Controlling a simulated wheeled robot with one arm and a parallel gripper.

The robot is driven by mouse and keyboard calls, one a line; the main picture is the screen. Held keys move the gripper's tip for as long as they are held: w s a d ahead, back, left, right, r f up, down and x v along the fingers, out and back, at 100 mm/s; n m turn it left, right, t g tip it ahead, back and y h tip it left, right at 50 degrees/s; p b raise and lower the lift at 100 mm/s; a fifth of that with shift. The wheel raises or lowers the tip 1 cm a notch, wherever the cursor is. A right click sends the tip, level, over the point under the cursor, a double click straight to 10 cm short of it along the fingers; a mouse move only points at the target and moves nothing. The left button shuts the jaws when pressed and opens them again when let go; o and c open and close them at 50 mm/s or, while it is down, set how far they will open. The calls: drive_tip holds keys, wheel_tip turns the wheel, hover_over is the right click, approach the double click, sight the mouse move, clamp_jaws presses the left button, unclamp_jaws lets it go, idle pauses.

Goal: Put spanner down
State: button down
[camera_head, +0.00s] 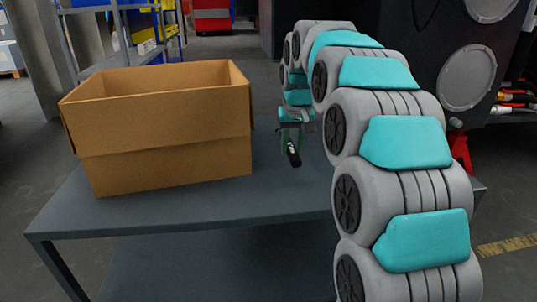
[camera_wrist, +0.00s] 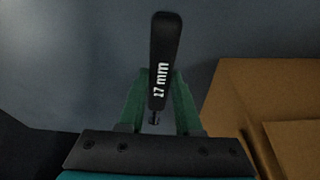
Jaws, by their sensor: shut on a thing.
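The spanner (camera_wrist: 164,55) has a black handle marked "17 mm" in the wrist view. My gripper (camera_wrist: 160,110) has green fingers and is shut on it near its thin metal shaft. In the head view the spanner (camera_head: 293,152) hangs below my gripper (camera_head: 291,136), to the right of the cardboard box. It appears above the grey table (camera_head: 215,205). I cannot tell whether it touches the tabletop. The far end of the spanner is hidden by the gripper in the wrist view.
An open cardboard box (camera_head: 165,155) stands on the left of the table, close to my gripper; its side (camera_wrist: 240,100) shows in the wrist view. The tabletop in front of the box is bare. A large dark machine (camera_head: 420,40) stands behind right. Shelving (camera_head: 120,35) stands behind left.

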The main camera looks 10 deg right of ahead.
drive_tip(key=w+a, duration=0.1)
drive_tip(key=a, duration=0.1)
drive_tip(key=w+a, duration=0.2)
drive_tip(key=a, duration=0.1)
drive_tip(key=shift+a+f, duration=0.3)
drive_tip(key=shift+a, duration=0.05)
drive_tip(key=shift+f, duration=1.75)
drive_tip(key=c, duration=0.6)
unclamp_jaws()
drive_tip(key=shift+f, duration=0.1)
drive_tip(key=v, duration=1.2)
